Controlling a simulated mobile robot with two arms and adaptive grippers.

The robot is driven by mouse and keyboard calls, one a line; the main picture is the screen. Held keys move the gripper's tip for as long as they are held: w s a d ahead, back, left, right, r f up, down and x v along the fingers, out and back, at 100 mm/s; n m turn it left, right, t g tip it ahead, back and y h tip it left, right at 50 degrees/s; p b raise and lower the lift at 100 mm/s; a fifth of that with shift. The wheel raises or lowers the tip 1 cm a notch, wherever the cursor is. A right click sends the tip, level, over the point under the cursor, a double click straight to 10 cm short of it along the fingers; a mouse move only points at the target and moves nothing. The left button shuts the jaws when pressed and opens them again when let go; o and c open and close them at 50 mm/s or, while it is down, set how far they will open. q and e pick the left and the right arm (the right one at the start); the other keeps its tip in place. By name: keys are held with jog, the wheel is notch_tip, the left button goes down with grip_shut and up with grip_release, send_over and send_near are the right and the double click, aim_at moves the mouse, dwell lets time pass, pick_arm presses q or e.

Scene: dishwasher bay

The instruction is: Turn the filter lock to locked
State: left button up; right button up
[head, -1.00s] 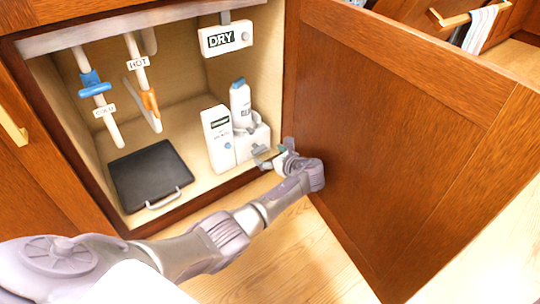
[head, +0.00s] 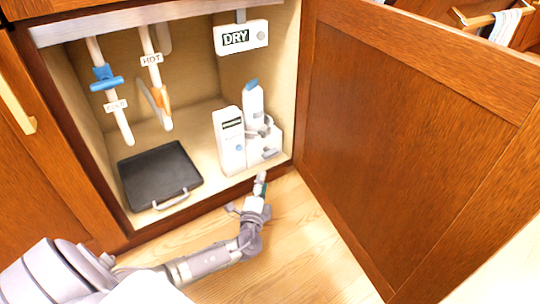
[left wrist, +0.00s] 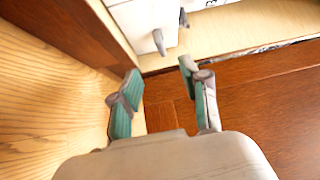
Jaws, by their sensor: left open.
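A white filter housing (head: 271,143) stands at the right front of the cabinet floor. Two grey levers show on it, an upper one (head: 265,131) and a lower one (head: 270,153); no lock wording on them is readable. In the left wrist view, a grey lever (left wrist: 159,42) projects from a white face beyond my fingertips. My left gripper (head: 252,191) is open and empty, just outside the cabinet's front edge, below and apart from the housing. Its two teal-padded fingers spread in the left wrist view (left wrist: 160,80). My right gripper is not in view.
A white labelled box (head: 229,143) and a blue-capped bottle (head: 253,105) stand by the housing. A black tray (head: 158,176) lies left. Pipes with a blue valve (head: 105,78) and an orange valve (head: 161,98) hang above. The open door (head: 400,140) bounds the right side.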

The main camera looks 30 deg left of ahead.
aim_at(269, 153)
pick_arm(q)
jog(key=b+x, duration=0.6)
jog(key=x, duration=0.6)
jog(key=shift+w+f, duration=0.15)
jog(key=shift+w, duration=0.15)
jog(key=shift+w+a+b, duration=0.25)
jog(key=shift+w+b, duration=0.05)
jog(key=shift+w, duration=0.1)
jog(key=shift+w+r, duration=0.1)
jog(key=shift+r, duration=0.1)
grip_shut()
jog(key=p, duration=0.2)
jog(key=shift+r+m+g+p, duration=0.3)
jog(key=shift+p, duration=0.1)
jog(key=shift+f, duration=0.35)
